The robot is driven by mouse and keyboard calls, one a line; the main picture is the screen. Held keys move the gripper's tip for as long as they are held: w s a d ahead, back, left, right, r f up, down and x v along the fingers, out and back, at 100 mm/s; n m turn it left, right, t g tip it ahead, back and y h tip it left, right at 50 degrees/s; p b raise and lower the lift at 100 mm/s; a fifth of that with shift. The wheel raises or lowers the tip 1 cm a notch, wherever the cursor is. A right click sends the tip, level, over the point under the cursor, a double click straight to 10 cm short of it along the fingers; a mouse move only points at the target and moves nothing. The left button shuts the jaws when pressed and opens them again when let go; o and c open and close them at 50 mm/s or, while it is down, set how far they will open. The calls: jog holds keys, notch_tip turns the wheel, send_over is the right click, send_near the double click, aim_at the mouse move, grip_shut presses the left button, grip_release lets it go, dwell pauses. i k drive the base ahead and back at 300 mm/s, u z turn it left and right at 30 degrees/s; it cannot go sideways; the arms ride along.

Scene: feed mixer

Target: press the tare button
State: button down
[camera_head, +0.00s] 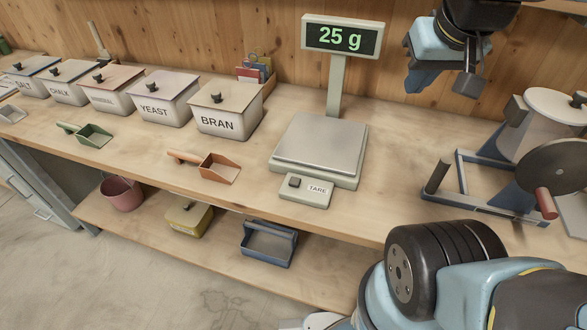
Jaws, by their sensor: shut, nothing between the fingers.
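The scale's flat grey pan (322,140) is empty. Its display (342,38) on a post reads 25 g in green. My gripper (467,84) is at the upper right, raised above the bench, to the right of the display and well apart from the button. It is shut and holds nothing visible.
Lidded bins, including the bran bin (229,112), line the wall at left. An orange-brown scoop (217,168) and a green scoop (92,135) lie before them. A cranked mixer (545,175) stands at right.

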aim_at(295, 182)
jog(key=k, duration=0.5)
jog(key=u, duration=1.3)
jog(key=i, duration=0.1)
jog(key=z, duration=3)
jog(key=k, duration=1)
jog(key=u, duration=0.5)
